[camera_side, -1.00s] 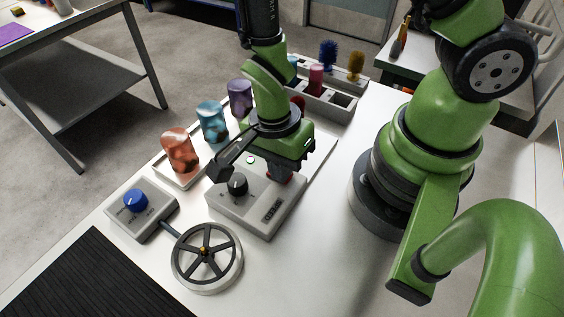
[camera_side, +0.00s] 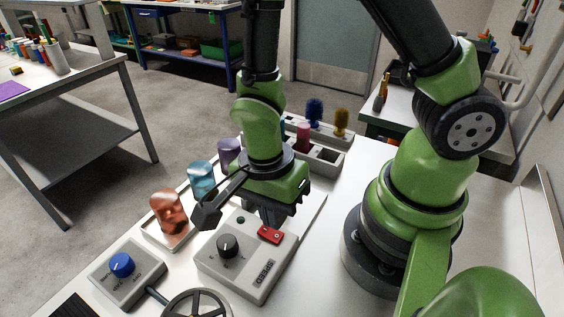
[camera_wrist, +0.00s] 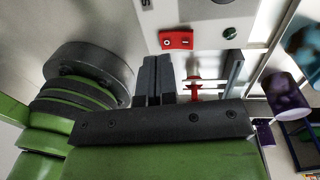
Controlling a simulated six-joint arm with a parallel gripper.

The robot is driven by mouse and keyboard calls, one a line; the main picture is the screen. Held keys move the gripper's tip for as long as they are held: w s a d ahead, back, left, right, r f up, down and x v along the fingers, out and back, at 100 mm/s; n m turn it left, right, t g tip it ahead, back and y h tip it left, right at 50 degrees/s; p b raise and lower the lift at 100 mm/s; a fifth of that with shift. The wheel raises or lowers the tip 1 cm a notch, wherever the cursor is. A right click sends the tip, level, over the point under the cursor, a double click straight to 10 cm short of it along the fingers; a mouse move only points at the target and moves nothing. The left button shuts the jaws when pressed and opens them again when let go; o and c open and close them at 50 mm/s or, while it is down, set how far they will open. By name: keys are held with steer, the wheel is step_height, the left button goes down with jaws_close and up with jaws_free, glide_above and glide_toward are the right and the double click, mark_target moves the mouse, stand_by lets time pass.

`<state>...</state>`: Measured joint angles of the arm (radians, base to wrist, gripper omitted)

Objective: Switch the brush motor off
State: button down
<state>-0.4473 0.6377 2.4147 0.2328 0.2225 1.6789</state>
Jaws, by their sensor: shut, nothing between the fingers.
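The grey control box (camera_side: 227,265) stands on the white bench, with a black knob (camera_side: 228,245), a speed label and a red rocker switch (camera_side: 270,234). The switch also shows in the wrist view (camera_wrist: 176,40), with white marks on its two halves. A small lamp (camera_side: 241,219) beside it looks dark green, also in the wrist view (camera_wrist: 230,33). My gripper (camera_side: 278,218) is above and behind the switch, apart from it. In the wrist view my gripper (camera_wrist: 155,78) has its fingers together, with nothing between them.
Orange (camera_side: 168,212), teal (camera_side: 201,180) and purple (camera_side: 229,155) cups stand left of the box. A grey box with a blue knob (camera_side: 122,265) and a handwheel (camera_side: 198,303) are in front. A rack holding brushes (camera_side: 314,112) stands behind.

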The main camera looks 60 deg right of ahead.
step_height(320, 180, up, 10)
steer(key=s, duration=0.1)
steer(key=shift+s, duration=0.15)
stand_by(0.4)
steer(key=s+d+r+n+t+y, duration=0.1)
steer(key=d+r+n+t, duration=0.2)
steer(key=r+n, duration=0.3)
steer(key=s+d+r+n+t+y, duration=0.1)
steer(key=d+r+n+t, duration=0.2)
steer(key=r+n+t, duration=0.2)
step_height(320, 180, up, 2)
steer(key=n, duration=0.3)
steer(key=shift+d+r, duration=0.15)
steer(key=shift+d, duration=0.2)
stand_by(0.8)
